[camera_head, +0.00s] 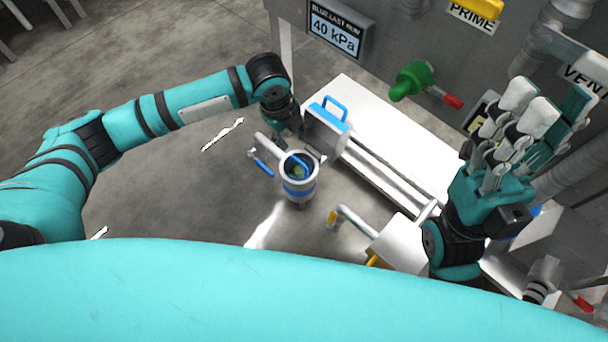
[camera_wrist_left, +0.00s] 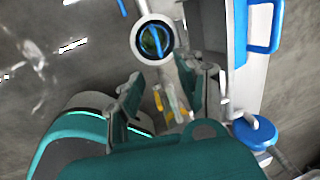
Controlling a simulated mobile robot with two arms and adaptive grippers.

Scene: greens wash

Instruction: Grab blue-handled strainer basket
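The strainer basket sits down inside a round metal housing (camera_head: 298,190); its blue handle (camera_head: 301,161) arches across the open mouth. In the left wrist view the blue handle (camera_wrist_left: 156,40) shows inside the round rim, beyond my fingers. My left gripper (camera_head: 287,132) is just behind the housing in the head view, apart from the handle. In the left wrist view its two fingers (camera_wrist_left: 168,88) stand apart with nothing between them. My right gripper (camera_head: 520,115) is raised at the right with its fingers extended, holding nothing that I can see.
A blue lever (camera_head: 262,163) sticks out beside the housing. A grey box with a blue-handled top (camera_head: 328,130) stands close to my left gripper, on the white bench (camera_head: 390,125). A green valve (camera_head: 411,80) is on the back panel. Floor left of the housing is clear.

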